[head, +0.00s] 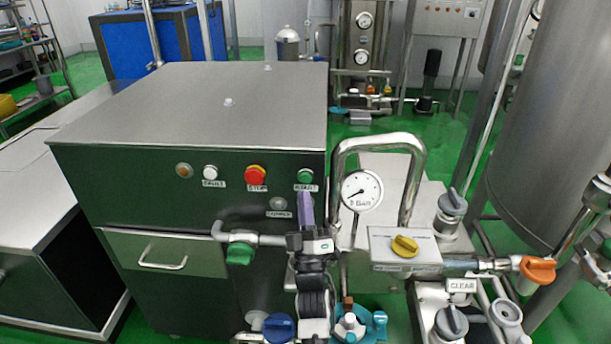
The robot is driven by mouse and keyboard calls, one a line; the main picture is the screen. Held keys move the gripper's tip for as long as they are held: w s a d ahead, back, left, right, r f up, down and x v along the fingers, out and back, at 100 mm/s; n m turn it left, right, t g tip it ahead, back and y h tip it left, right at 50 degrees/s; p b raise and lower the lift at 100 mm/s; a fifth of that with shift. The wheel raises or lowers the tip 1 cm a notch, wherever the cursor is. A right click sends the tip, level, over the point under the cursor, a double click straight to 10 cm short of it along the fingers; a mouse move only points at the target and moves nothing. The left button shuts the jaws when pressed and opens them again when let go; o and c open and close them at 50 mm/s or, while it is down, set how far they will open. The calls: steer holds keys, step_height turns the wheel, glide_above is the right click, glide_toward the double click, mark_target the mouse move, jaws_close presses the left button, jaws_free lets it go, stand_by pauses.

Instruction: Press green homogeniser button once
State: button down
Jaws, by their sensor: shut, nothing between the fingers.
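The green button (305,176) is on the dark front panel of the homogeniser (135,190), near its right end, with a label below it that seems to read RESET. My gripper (306,196) is in front of the panel, just below this button. Its purple-tipped fingers are shut with nothing between them and point up toward the button's label. They hide part of the label. I cannot tell whether the fingertips touch the panel. The button's face is in plain sight.
Left of the green button are a red button (255,174) labelled STOP, a white button (210,171) labelled FAULT and an amber lamp (184,170). A pressure gauge (361,191) and bent steel pipe (420,160) stand close on the right. A green-handled valve (240,254) sits lower left.

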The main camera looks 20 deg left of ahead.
mark_target(306, 178)
steer(key=shift+w+a+b, duration=0.2)
steer(key=shift+w+a, duration=0.05)
steer(key=shift+w, duration=0.55)
steer(key=shift+w+a+b, duration=0.2)
steer(key=shift+w+a, duration=0.05)
steer(key=shift+w, duration=0.55)
steer(key=shift+w, duration=0.15)
stand_by(0.8)
steer(key=shift+w+a+b, duration=0.1)
steer(key=shift+w+b, duration=0.15)
steer(key=shift+b, duration=0.05)
steer(key=shift+w+a, duration=0.1)
steer(key=shift+w, duration=0.3)
stand_by(0.5)
steer(key=shift+s, duration=0.15)
steer(key=shift+s+d+b, duration=0.25)
steer(key=shift+s+b, duration=0.1)
steer(key=shift+s, duration=0.3)
